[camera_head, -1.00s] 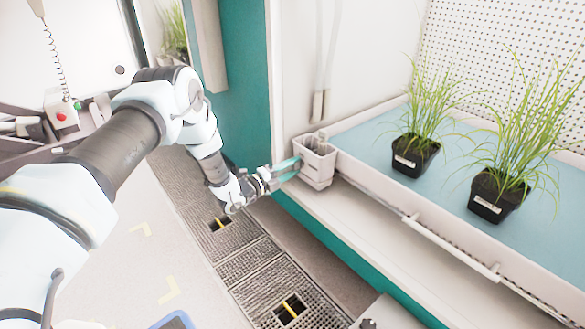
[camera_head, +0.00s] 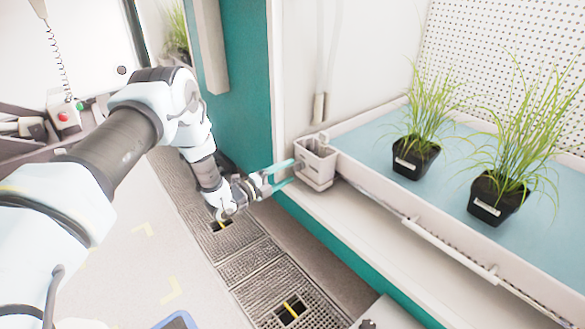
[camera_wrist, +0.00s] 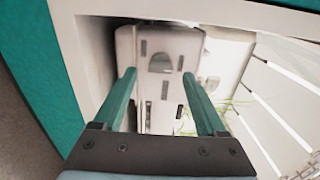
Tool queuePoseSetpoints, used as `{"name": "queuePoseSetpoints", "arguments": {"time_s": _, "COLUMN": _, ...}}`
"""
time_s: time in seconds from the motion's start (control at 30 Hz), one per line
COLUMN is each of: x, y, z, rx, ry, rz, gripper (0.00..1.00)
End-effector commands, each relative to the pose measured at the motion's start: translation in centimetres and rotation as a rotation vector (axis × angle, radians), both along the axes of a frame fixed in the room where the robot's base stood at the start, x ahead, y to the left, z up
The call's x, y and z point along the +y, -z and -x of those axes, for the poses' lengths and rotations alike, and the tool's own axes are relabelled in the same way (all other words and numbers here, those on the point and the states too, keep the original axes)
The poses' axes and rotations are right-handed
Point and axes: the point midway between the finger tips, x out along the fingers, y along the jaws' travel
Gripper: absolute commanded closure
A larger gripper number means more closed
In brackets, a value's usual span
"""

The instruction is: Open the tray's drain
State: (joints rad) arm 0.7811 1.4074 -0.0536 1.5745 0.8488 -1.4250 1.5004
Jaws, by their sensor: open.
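The long white-walled tray (camera_head: 378,197) has a blue liner and sits on the chamber shelf. A small light-grey open-topped box (camera_head: 316,163) stands at its near left corner. In the wrist view the box (camera_wrist: 174,44) shows a face with dark slots and a grey rounded recess or tab (camera_wrist: 161,62). I cannot clearly make out a separate drain part. My gripper (camera_head: 292,170) is open and empty, its teal fingers apart and pointing at the box, just left of it. The wrist view shows both fingers (camera_wrist: 160,82) with the box between and beyond them.
Two black pots of grass, a left one (camera_head: 416,158) and a right one (camera_head: 497,198), stand on the liner. A white bar (camera_head: 450,248) runs along the tray's front. The teal chamber edge (camera_head: 335,236) is below. Dark floor grating (camera_head: 255,262) lies beneath my gripper.

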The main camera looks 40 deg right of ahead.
Motion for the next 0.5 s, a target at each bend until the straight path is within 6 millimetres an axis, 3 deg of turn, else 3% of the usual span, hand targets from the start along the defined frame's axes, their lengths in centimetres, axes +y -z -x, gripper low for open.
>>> {"name": "queuePoseSetpoints", "arguments": {"time_s": 0.3, "x": 6.0, "y": -0.2, "z": -0.4, "rx": -0.001, "ry": -0.001, "rz": -0.002, "gripper": 0.26}}
{"name": "queuePoseSetpoints", "arguments": {"time_s": 0.5, "x": 7.6, "y": -0.1, "z": -0.5, "rx": 0.000, "ry": -0.001, "rz": 0.000, "gripper": 0.26}}
